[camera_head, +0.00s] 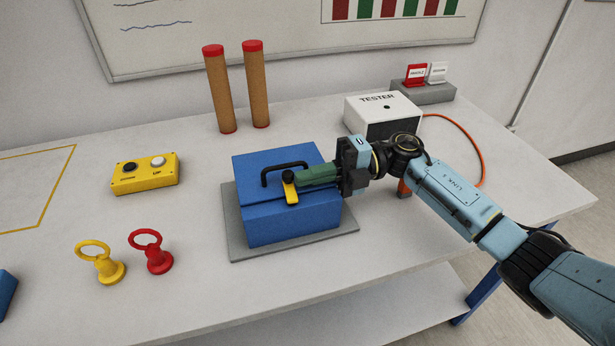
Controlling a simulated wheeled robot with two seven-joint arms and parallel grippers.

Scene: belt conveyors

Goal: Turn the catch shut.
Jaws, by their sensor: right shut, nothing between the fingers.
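A blue box (293,222) with a black handle (284,168) on its lid sits on a grey mat (346,229) in the middle of the table. The catch (291,193) is a yellow lever with a black pivot, at the front edge of the lid. Its yellow arm points down, slightly tilted, across the seam onto the front. My right gripper (297,178) comes from the right with its green fingers shut and empty. Its fingertips are right beside the catch's black pivot; I cannot tell whether they touch it. My left gripper is out of view.
A white tester (383,109) with an orange cable stands behind my right arm. A yellow button box (145,175), a yellow ring peg (107,267) and a red ring peg (156,258) are on the left. Two brown cylinders (219,92) stand at the back.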

